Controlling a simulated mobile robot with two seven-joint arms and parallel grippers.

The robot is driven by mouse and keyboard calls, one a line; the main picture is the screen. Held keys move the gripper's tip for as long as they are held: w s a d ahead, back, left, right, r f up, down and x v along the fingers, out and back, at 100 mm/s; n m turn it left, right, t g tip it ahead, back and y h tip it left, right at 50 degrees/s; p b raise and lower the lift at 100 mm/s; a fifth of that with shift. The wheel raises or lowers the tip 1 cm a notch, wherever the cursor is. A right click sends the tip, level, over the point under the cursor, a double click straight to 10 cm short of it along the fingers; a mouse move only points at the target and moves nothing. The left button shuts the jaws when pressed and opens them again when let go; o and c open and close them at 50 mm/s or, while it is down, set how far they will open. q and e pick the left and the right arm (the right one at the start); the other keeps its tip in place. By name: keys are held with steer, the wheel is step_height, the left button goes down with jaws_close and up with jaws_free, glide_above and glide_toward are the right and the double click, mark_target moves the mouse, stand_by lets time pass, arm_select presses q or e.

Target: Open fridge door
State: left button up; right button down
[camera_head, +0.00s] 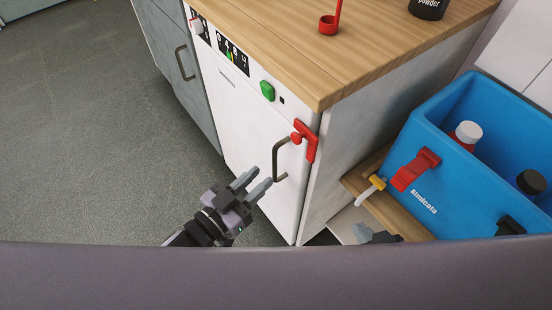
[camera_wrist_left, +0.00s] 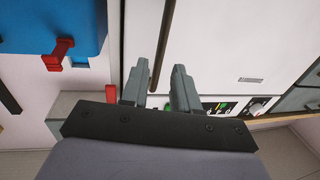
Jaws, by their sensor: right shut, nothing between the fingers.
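The white door (camera_head: 250,130) of the appliance under the wooden counter is closed, with a dark curved handle (camera_head: 276,162) near its right edge. A red latch (camera_head: 311,143) sits at the door's top right corner, over the edge onto the side panel. My left gripper (camera_head: 253,186) is open just left of and in front of the handle. In the left wrist view the handle (camera_wrist_left: 163,40) runs between and beyond the two spread fingers; I cannot tell whether they touch it. My right gripper (camera_head: 372,234) is partly hidden at the bottom edge, below the blue box, shut and empty.
A blue cool box (camera_head: 465,185) with a red latch and bottles stands to the right on a wooden surface (camera_head: 352,182). A red ladle (camera_head: 330,24) and a dark jar (camera_head: 428,8) are on the counter (camera_head: 290,50). The grey floor (camera_head: 90,130) at left is clear.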

mark_target(275, 181)
arm_select(q)
steer(key=x, duration=0.6)
steer(key=shift+b, duration=0.4)
jaws_close()
